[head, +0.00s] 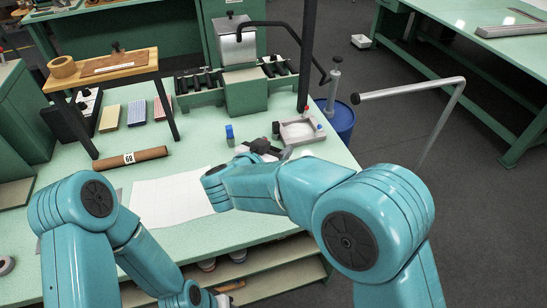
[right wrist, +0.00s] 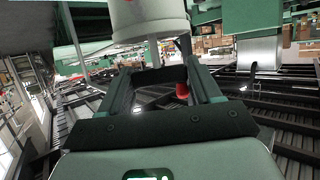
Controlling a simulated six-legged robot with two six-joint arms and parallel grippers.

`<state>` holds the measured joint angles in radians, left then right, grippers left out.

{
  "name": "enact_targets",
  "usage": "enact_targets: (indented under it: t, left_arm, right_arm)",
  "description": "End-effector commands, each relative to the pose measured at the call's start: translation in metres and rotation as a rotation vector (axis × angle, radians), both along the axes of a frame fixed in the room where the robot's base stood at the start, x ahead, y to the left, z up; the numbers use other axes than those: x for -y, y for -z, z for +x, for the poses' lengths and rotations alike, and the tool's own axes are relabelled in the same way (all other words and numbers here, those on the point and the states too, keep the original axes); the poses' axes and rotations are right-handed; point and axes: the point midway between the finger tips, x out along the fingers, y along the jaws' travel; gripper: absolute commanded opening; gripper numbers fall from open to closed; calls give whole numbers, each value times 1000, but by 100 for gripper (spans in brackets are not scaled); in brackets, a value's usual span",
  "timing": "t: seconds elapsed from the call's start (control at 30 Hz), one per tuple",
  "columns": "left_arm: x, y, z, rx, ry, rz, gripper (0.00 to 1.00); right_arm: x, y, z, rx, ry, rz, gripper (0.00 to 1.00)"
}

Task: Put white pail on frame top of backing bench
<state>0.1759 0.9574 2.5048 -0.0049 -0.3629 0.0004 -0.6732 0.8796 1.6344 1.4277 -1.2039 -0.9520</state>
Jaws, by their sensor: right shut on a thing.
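The white pail (right wrist: 150,20) shows at the top of the right wrist view, just beyond the fingers and partly cut off. My right gripper (head: 264,150) is over the right part of the green-topped bench (head: 260,215). In the right wrist view my right gripper (right wrist: 155,75) is shut on the pail, but the exact grip point is unclear. My arm hides the pail in the head view. A wooden-topped frame (head: 135,62) on dark legs stands at the bench's back left. My left gripper (head: 218,298) is low at the bench's front, mostly hidden.
A tape roll (head: 62,67) sits on the wooden top. A cardboard tube (head: 130,158) and white sheet (head: 165,203) lie on the bench. A green machine with a metal roll (head: 238,48) stands behind. A pale tray (head: 302,130) and dark post (head: 307,55) are at right.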

Motion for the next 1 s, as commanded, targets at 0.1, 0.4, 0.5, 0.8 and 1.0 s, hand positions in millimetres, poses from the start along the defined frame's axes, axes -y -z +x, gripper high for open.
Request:
enact_targets:
  t: [0.1,0.4,0.5,0.8,1.0]
  left_arm:
    - [0,-1,0,0,0,0,43]
    - [0,-1,0,0,0,0,43]
    - [0,-1,0,0,0,0,43]
    - [0,0,0,0,0,0,43]
    - [0,0,0,0,0,0,43]
  right_arm:
    - [1,21,1,-3,0,-4,0]
    - [1,34,2,1,0,0,0]
    - [1,34,2,1,0,0,0]
    - [1,38,1,-3,0,-1,89]
    - [1,37,1,-1,1,-1,89]
